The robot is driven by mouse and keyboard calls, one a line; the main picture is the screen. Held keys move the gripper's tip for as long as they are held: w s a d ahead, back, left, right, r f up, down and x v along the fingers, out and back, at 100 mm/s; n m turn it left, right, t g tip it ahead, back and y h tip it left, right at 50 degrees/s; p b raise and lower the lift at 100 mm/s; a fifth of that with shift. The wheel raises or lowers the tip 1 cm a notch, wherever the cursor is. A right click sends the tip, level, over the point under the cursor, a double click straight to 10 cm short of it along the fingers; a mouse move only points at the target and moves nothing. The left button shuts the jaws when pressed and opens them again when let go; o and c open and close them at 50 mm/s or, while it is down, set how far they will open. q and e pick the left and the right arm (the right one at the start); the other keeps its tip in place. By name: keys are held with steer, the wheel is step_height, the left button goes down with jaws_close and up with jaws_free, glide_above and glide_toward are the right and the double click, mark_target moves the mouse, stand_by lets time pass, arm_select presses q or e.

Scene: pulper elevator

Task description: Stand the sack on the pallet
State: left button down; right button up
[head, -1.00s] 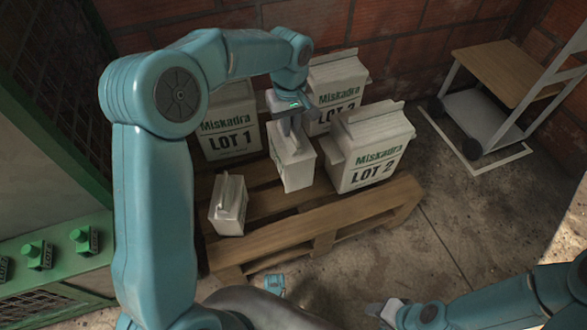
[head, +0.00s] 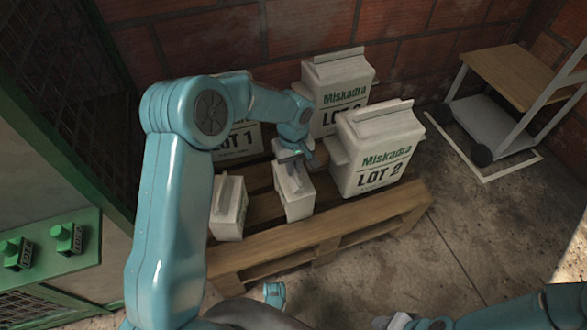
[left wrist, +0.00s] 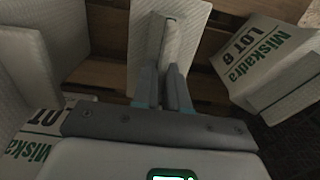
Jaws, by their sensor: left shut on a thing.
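My left gripper (head: 290,156) is shut on the top fin of a small white sack (head: 295,198). The sack is upright over the wooden pallet (head: 345,221), between another small sack (head: 229,212) and the large LOT 2 sack (head: 378,152). Whether its base touches the slats I cannot tell. In the left wrist view the fingers (left wrist: 166,92) pinch the fin of the held sack (left wrist: 192,22). My right gripper (head: 380,322) barely shows at the bottom edge; its jaws cannot be made out.
A LOT 1 sack (head: 241,140) stands behind my left arm, and another large sack (head: 338,85) stands at the back against the brick wall. A trolley (head: 508,98) stands at right. Green control boxes (head: 48,245) are at left. The concrete floor right of the pallet is clear.

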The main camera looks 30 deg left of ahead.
arm_select(q)
steer(key=shift+f, duration=0.15)
steer(key=c, duration=1.1)
jaws_free()
steer(key=shift+c, duration=0.2)
step_height(320, 180, up, 12)
steer(key=p, duration=0.4)
steer(key=shift+p, duration=0.35)
steer(key=shift+s, duration=0.1)
